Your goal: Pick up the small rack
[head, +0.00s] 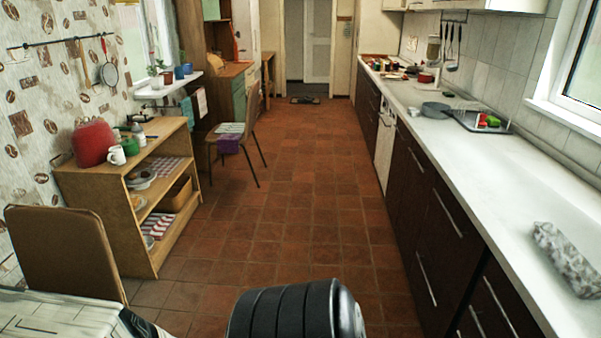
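I cannot make out for certain which thing is the small rack. A dark, shallow tray or rack (468,117) lies on the right counter against the tiled wall, with red and green items in it. A low wooden shelf unit (115,215) stands at the left wall and holds dishes, cloths and a basket. Neither gripper shows in the head view. A black ribbed part of my own arm shows at the bottom centre.
The white counter (480,180) runs along the right, with a grey pan (434,109) and a grey patterned bundle (566,259). A wooden chair (235,142) stands beyond the shelf; a brown chair back (62,252) is near left. The tiled floor (290,190) between is clear.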

